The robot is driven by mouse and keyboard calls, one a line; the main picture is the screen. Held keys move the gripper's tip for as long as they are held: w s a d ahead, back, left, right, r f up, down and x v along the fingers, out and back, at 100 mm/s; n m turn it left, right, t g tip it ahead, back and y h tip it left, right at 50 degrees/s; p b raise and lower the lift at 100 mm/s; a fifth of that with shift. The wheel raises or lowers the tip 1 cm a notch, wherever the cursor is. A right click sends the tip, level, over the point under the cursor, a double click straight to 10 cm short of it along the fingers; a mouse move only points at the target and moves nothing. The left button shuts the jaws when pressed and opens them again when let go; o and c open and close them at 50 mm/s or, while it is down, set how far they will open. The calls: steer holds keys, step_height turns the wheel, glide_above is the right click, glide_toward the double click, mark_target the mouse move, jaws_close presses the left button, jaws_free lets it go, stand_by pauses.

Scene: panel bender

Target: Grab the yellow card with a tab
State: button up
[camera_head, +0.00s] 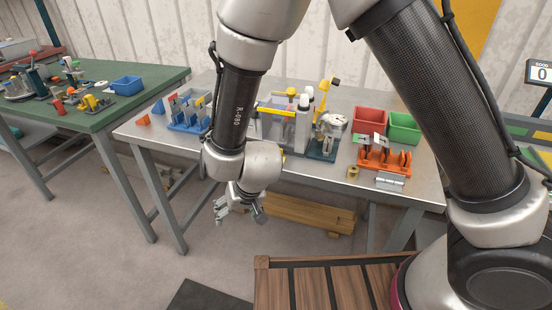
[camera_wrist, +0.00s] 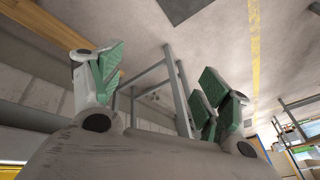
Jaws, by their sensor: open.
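I cannot make out a yellow card with a tab for certain. A yellow strip (camera_head: 276,111) lies across the front of the clear-sided machine (camera_head: 272,128) at the middle of the steel table. A yellow upright part (camera_head: 323,88) stands behind it to the right. My gripper (camera_head: 238,210) hangs in front of the table, below its top, with the fingers apart and empty.
The steel table (camera_head: 232,157) also carries a blue rack (camera_head: 190,124) at left, an orange rack (camera_head: 383,160), a red bin (camera_head: 369,121) and a green bin (camera_head: 404,127) at right. A green table (camera_head: 140,82) stands left. A slatted wooden surface (camera_head: 310,285) is in front.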

step_height(320, 180, down, 5)
steer(key=w+a+m+t, duration=0.1)
steer(key=a+t, duration=0.1)
steer(key=t, duration=0.1)
steer(key=w+d+r+m+t+h, duration=0.2)
steer(key=w+d+m+t+h, duration=0.15)
steer(key=w+t, duration=0.2)
steer(key=w+d+r+m+t+h, duration=0.25)
steer(key=d+r+t+h, duration=0.35)
steer(key=r, duration=0.6)
steer(key=shift+g, duration=0.25)
steer(key=x, duration=0.4)
steer(key=d+x, duration=0.1)
steer(key=x, duration=0.1)
steer(key=shift+s+f, duration=0.1)
steer(key=shift+f, duration=0.2)
steer(key=shift+w+d, duration=0.1)
steer(key=shift+w, duration=0.25)
steer(key=shift+c, duration=0.4)
steer(key=c, duration=0.8)
